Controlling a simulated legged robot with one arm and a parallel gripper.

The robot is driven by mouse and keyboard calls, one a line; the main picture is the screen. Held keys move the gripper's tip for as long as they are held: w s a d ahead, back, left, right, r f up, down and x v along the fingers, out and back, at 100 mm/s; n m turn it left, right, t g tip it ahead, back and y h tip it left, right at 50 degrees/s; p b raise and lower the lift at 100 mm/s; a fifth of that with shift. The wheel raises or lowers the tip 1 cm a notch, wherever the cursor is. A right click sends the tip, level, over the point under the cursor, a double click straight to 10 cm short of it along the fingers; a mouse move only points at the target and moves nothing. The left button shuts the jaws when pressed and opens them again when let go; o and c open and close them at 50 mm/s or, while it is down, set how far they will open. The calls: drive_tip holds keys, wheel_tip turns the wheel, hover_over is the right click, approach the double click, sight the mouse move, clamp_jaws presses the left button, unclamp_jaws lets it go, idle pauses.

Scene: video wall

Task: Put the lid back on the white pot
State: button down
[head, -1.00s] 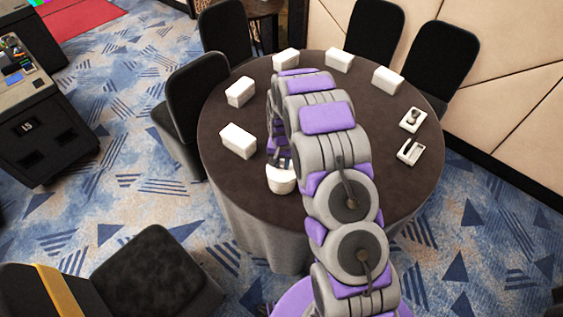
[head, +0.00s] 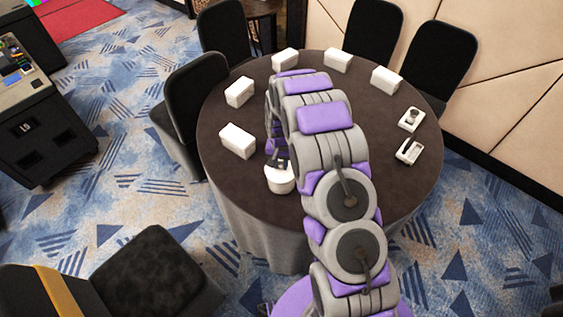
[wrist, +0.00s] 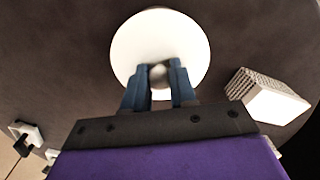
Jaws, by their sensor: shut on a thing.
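The white pot (head: 280,182) stands near the front left of the round dark table. The round white lid (wrist: 160,35) fills the upper middle of the wrist view, with its small knob between my fingertips. My gripper (head: 278,163) is at the top of the pot in the head view. In the wrist view my gripper (wrist: 159,75) is shut on the lid's knob. The lid hides the pot from the wrist camera, and I cannot tell whether it rests on the rim or is just above it.
Several white boxes, one of them (head: 238,140) close to the pot, stand around the table (head: 230,185). Two white trays with small items (head: 410,150) lie at the right. Black chairs (head: 195,95) surround the table. The tabletop left of the pot is clear.

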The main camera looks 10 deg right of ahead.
drive_tip(key=shift+d, duration=0.2)
idle(0.5)
drive_tip(key=shift+c, duration=1.8)
unclamp_jaws()
drive_tip(key=shift+r+p, duration=1)
drive_tip(key=shift+r, duration=2.55)
clamp_jaws()
